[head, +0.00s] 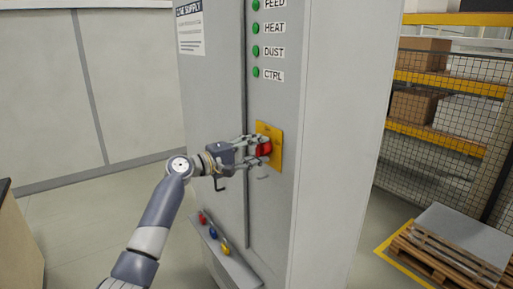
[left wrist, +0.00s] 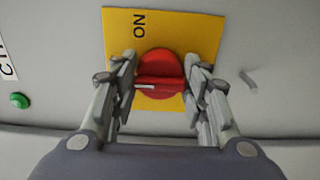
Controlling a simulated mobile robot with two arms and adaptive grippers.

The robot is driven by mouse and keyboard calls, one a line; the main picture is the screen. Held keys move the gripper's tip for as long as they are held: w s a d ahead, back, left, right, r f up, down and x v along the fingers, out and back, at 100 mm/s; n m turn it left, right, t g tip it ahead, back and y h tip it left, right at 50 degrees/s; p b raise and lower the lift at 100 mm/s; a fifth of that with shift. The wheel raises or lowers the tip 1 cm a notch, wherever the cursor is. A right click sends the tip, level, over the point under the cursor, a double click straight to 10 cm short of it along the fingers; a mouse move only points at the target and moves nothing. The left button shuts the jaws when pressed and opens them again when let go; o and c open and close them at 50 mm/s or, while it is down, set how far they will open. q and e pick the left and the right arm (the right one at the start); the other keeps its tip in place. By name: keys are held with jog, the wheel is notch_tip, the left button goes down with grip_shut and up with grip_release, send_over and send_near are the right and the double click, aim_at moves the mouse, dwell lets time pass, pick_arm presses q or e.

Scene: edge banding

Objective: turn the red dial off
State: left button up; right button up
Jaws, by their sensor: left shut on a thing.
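The red dial (head: 264,148) sits on a yellow plate (head: 275,134) on the front of a grey cabinet (head: 340,120). In the left wrist view the dial (left wrist: 160,75) shows a raised grip bar with a white pointer line, and the yellow plate (left wrist: 195,32) carries the word ON. My left gripper (head: 258,150) is at the dial, its two fingers on either side of the bar, shut on it. In the left wrist view the fingers (left wrist: 160,88) flank the dial; their exact contact is partly hidden. My right gripper is not in view.
Several green lights (head: 255,50) with labels run above the dial. A grey cabinet handle (left wrist: 250,82) shows beside the plate. A ledge (head: 225,250) with red, blue and yellow padlocks juts out below. A mesh fence (head: 450,120) and pallet (head: 450,260) stand at right.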

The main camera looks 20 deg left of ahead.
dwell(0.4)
pick_arm(q)
jog(key=o, duration=1)
jog(key=shift+o, duration=0.2)
jog(key=shift+s+a+f, duration=0.1)
jog(key=shift+s+a, duration=0.35)
jog(key=v, duration=1)
jog(key=shift+s+a, duration=0.25)
jog(key=shift+s, duration=0.05)
